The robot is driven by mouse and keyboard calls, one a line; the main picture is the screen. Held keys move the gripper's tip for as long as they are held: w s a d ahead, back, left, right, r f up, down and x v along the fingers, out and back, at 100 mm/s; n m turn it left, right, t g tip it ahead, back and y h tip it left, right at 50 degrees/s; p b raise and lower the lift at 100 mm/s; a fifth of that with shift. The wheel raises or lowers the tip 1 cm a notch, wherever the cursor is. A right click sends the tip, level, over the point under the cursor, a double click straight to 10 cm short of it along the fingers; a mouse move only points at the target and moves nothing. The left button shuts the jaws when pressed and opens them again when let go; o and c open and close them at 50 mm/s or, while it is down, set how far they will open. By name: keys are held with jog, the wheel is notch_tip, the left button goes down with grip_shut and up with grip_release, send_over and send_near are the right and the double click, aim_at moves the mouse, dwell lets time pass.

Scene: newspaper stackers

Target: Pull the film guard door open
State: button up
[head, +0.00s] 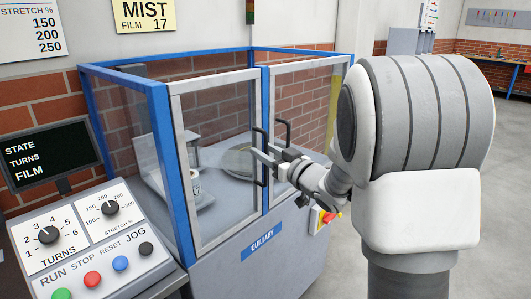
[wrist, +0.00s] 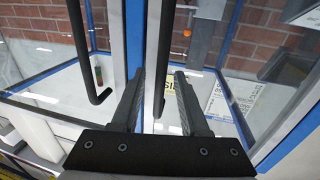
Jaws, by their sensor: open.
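The film guard has two clear doors with pale frames. The left door (head: 172,150) and the right door (head: 331,66) both look closed against the blue frame (head: 265,85). The left door's black handle (head: 261,138) stands upright near the blue centre post; the right door's handle (head: 287,128) is just right of it. My gripper (head: 266,155) is at the left door's handle. In the wrist view, my gripper's open fingers (wrist: 159,78) have one black handle (wrist: 164,45) between them, with gaps showing. The other handle (wrist: 85,50) is outside the fingers. Fingertip contact cannot be told.
A control panel (head: 80,240) with dials and coloured buttons stands at the front left, under a dark display (head: 50,155). A red and yellow switch (head: 327,216) is on the guard's lower front, near my arm. A turntable (head: 238,160) is inside.

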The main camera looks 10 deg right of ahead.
grip_shut()
dwell(1.4)
